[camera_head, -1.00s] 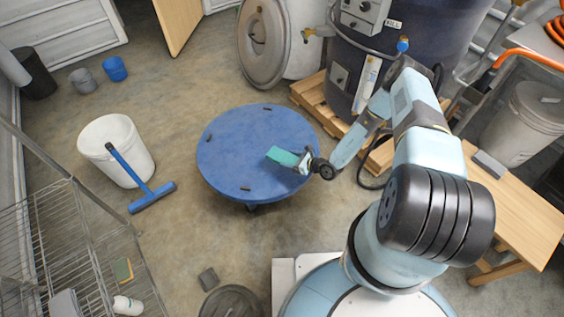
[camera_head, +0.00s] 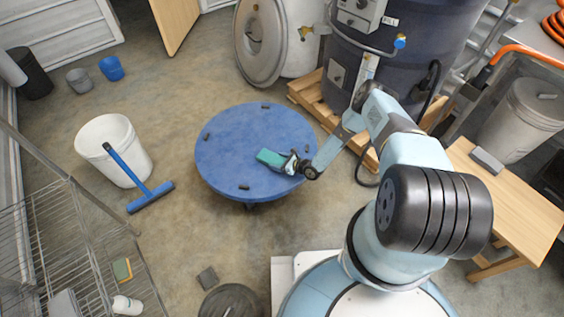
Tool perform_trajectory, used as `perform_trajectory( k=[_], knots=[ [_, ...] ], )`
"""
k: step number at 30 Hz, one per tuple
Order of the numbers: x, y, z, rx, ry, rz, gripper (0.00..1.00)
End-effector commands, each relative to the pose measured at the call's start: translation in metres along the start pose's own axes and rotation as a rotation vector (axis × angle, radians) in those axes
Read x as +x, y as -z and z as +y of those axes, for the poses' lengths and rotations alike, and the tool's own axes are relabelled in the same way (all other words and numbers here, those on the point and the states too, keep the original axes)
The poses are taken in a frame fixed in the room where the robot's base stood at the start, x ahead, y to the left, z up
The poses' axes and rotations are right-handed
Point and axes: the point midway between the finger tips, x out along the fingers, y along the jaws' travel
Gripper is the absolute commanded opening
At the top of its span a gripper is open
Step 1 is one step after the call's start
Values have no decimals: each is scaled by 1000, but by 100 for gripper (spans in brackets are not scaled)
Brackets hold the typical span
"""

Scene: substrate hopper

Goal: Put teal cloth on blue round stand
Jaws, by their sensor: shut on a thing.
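The teal cloth (camera_head: 270,157) is a small folded block at the right part of the blue round stand (camera_head: 225,155). My gripper (camera_head: 288,162) comes in from the right and is shut on the cloth's right end. The cloth appears low over the stand's top; I cannot tell whether it touches. The stand is a low blue disc with several small dark blocks near its rim. The fingertips are small and partly hidden by the wrist.
A white bucket (camera_head: 96,134) and a blue squeegee (camera_head: 148,199) are left of the stand. A wooden pallet (camera_head: 312,100) under a dark tank (camera_head: 350,60) is behind right. A wire rack (camera_head: 40,235) stands at left. A wooden bench (camera_head: 515,195) is at right. The stand's left half is clear.

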Motion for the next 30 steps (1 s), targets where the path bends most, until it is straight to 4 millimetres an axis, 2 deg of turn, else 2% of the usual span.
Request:
perform_trajectory(
  k=[4, 5, 12, 22, 26, 30],
  knots=[
    [0, 0, 0, 0, 0, 2, 48],
    [0, 0, 0, 0, 0, 2, 79],
    [0, 0, 0, 0, 0, 2, 100],
    [-7, 0, 0, 1, 0, 1, 100],
    [-24, -1, -2, 1, 1, 1, 100],
    [-52, 0, -1, 2, 1, 2, 100]
  ],
)
